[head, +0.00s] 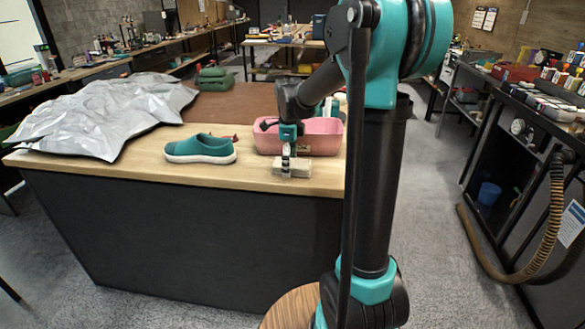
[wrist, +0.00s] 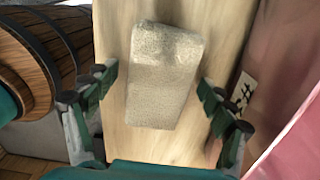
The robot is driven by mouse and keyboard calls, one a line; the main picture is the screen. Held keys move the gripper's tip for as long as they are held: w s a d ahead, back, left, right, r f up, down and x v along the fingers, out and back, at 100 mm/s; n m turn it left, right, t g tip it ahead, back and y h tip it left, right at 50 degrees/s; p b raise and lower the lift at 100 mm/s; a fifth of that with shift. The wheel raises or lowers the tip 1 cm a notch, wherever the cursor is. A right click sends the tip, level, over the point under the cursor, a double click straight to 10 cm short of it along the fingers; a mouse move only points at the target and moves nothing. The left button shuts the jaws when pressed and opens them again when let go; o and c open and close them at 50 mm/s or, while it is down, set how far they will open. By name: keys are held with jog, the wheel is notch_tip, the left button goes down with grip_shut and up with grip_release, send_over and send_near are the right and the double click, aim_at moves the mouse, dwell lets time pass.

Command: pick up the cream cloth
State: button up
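The cream cloth (wrist: 162,85) is a folded, textured block lying on the wooden tabletop in the wrist view. In the head view the cloth (head: 293,169) lies near the table's front edge, in front of the pink tub. My gripper (wrist: 155,112) is open over it, with one finger on each side of the cloth and a gap on both sides. In the head view my gripper (head: 287,158) points down at the cloth and hides part of it. No contact with the cloth is visible.
The pink tub (head: 328,136) stands close behind the cloth. A teal sneaker (head: 201,148) with a white sole is to the left on the wooden tabletop (head: 130,165). A crumpled silver sheet (head: 105,112) covers the table's left part. A green object (head: 214,79) stands at the back.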

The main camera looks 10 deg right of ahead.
jog(key=c, duration=1.2)
notch_tip(320, 180, up, 20)
